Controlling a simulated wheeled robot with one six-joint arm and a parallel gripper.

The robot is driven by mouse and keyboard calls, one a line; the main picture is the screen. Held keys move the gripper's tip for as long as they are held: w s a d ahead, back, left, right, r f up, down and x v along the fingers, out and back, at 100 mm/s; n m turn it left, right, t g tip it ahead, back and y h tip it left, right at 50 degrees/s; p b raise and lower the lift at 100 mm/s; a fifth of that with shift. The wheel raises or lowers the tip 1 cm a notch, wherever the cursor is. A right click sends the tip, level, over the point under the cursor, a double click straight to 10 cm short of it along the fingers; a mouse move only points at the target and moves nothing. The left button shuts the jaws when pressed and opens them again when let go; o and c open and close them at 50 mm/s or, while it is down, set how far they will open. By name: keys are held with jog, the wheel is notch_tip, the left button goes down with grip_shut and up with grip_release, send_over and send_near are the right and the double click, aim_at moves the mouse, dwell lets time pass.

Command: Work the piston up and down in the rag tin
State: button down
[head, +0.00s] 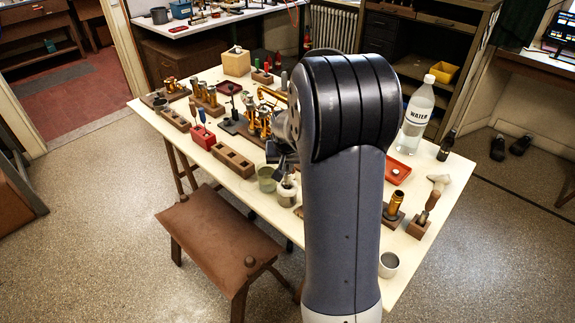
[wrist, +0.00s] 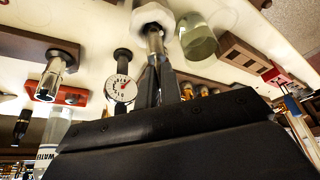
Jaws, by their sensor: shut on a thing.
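My gripper (wrist: 159,72) is shut on a slim silver piston (wrist: 154,42) in the wrist view. The piston's far end meets a pale, many-sided opening (wrist: 146,14), which looks like the rag tin; how deep it reaches is hidden. In the head view the small pale tin (head: 287,194) stands near the table's front edge, directly below my gripper (head: 284,168), which is partly hidden by my arm. A greenish glass jar (head: 266,179) stands just left of the tin; it also shows in the wrist view (wrist: 199,42).
A wooden block with square holes (head: 234,161) lies left of the jar. A dial gauge (wrist: 121,88) is close to my fingers in the wrist view. A water bottle (head: 416,116), red tray (head: 397,171) and metal cup (head: 388,264) stand right of my arm. A brown stool (head: 215,235) is in front.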

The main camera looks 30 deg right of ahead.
aim_at(288, 174)
jog(key=shift+f+b, duration=1.55)
jog(key=shift+f, duration=0.35)
jog(key=shift+r+p, duration=1.35)
jog(key=shift+r, duration=0.55)
jog(key=shift+f, duration=0.15)
jog(key=shift+r, duration=0.2)
jog(key=shift+r+p, duration=1.9)
jog(key=shift+r, duration=1.05)
